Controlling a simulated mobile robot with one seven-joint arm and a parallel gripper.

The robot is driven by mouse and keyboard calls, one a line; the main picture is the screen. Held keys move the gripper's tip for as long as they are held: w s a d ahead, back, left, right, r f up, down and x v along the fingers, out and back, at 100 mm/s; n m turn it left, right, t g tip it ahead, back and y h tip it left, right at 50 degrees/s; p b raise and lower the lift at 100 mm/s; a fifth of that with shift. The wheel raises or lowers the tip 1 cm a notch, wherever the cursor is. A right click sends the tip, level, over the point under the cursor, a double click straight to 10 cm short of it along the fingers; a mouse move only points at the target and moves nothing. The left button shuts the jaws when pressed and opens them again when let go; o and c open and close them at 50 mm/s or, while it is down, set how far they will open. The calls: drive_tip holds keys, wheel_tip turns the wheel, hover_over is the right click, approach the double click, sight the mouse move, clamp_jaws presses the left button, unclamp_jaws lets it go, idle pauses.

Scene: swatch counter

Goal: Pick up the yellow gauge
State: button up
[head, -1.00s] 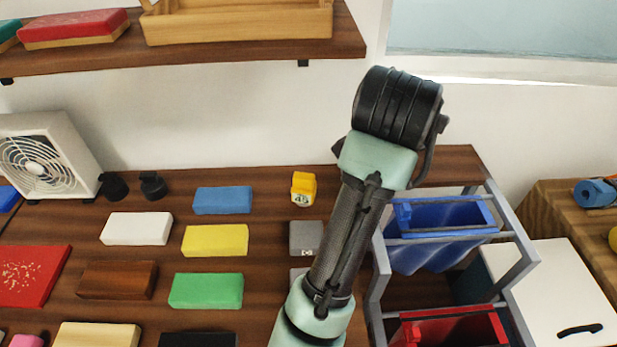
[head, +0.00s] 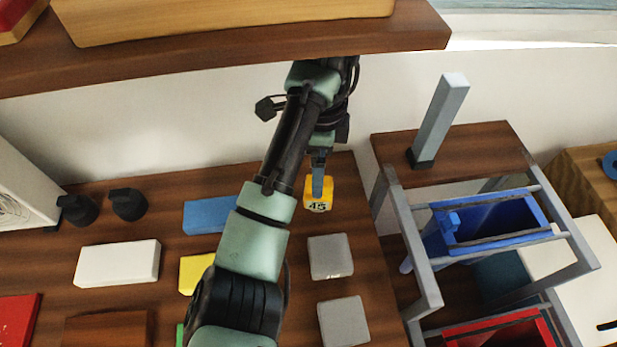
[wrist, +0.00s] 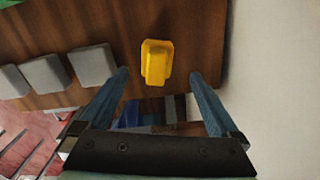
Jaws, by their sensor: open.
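The yellow gauge (head: 319,196), a small block with a dark "45" on its front face, stands near the back right of the wooden counter. My gripper (head: 318,185) is in front of its upper part in the head view and partly covers it. In the wrist view the gauge (wrist: 156,62) lies between the lines of the two spread fingers, just past their tips. My gripper (wrist: 158,75) is open and holds nothing. I cannot tell how far the tips are from the gauge.
Grey blocks (head: 330,257) lie in front of the gauge, and a blue block (head: 209,215) lies to its left. A wooden shelf (head: 230,52) overhangs the counter's back.

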drive_tip(key=f, duration=0.1)
drive_tip(key=f+b, duration=0.1)
drive_tip(key=shift+s+d+f+b, duration=0.2)
drive_tip(key=shift+s+f+b, duration=0.05)
drive_tip(key=shift+f+b, duration=0.15)
drive_tip(key=shift+a+f, duration=0.15)
drive_tip(key=shift+f, duration=2)
clamp_jaws()
